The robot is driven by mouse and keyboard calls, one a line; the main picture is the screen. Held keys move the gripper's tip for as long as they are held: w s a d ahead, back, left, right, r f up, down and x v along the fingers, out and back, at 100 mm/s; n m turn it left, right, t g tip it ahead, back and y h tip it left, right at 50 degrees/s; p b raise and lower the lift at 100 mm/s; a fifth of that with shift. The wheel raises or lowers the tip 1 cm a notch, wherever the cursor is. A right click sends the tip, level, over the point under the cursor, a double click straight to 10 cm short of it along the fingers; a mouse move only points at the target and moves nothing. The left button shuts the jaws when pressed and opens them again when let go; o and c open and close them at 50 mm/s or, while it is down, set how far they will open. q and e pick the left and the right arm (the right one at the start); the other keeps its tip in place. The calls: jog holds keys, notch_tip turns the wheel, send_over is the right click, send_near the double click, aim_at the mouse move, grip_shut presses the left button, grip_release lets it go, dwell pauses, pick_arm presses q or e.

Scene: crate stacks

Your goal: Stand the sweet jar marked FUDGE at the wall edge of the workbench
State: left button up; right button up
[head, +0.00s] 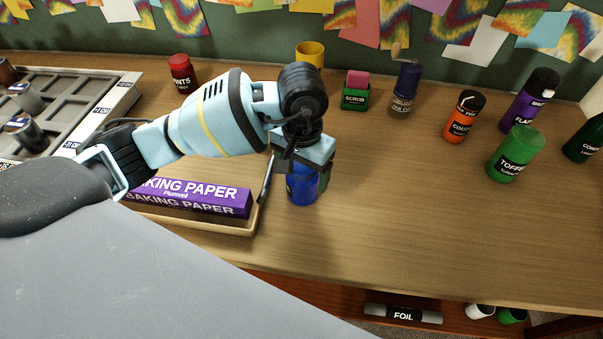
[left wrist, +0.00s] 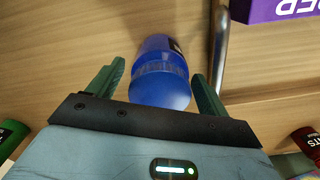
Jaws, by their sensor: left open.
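A blue jar (head: 302,190) stands upright on the workbench (head: 400,200), right of the wooden tray. No FUDGE marking is legible; its label is mostly hidden. My left gripper (head: 301,170) is directly over the jar, pointing down. In the left wrist view, the blue jar (left wrist: 160,72) lies between the spread green fingers of the left gripper (left wrist: 158,85), with a gap visible on each side. The wall edge runs along the back of the bench, under the green pinboard (head: 270,35). My right gripper is not in view.
A yellow mug (head: 310,54), green SCRUB holder (head: 355,95) and dark blue bottle (head: 405,90) stand toward the back. A red jar (head: 181,72) is back left. The TOFFEE jar (head: 515,155) is right. The tray (head: 215,224) holds a baking paper box (head: 190,197).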

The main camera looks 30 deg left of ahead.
pick_arm(q)
jog(key=shift+o, duration=0.4)
notch_tip(320, 180, up, 11)
jog(key=shift+f, duration=0.15)
